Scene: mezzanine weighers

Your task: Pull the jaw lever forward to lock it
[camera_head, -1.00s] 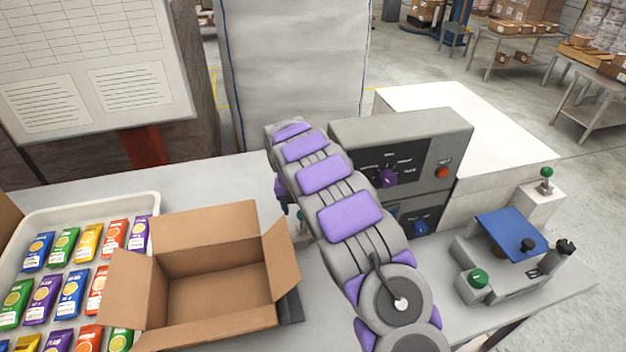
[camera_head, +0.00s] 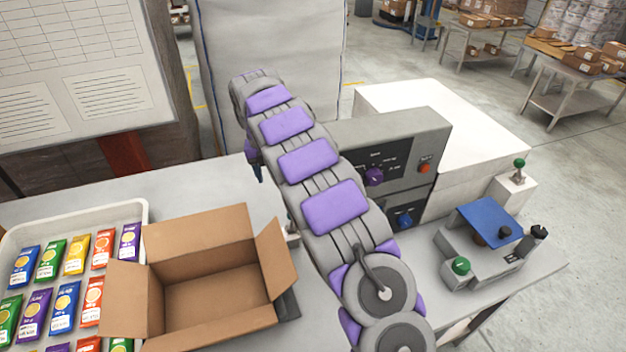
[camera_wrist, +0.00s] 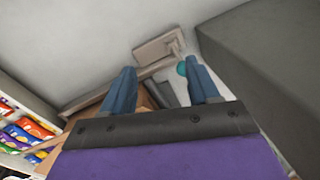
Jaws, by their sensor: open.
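In the wrist view a small teal ball knob (camera_wrist: 182,68) sits by a grey metal piece (camera_wrist: 155,48) on the bench; it may be the jaw lever's handle, but I cannot tell surely. My gripper (camera_wrist: 160,75) is open and empty, its two blue fingers apart, with the knob just beside the right finger in the picture. Whether they touch is unclear. In the head view my arm hides most of this spot. An open cardboard box (camera_head: 212,323) stands left of my arm, on a dark base (camera_head: 289,305).
A white tray (camera_head: 143,212) of colourful packets lies at left. A grey control box (camera_head: 405,125) stands right of my arm. A fixture with a blue plate (camera_head: 490,219), green knob (camera_head: 461,266) and black knob (camera_head: 539,232) sits at right. A green-topped lever (camera_head: 519,164) stands behind it.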

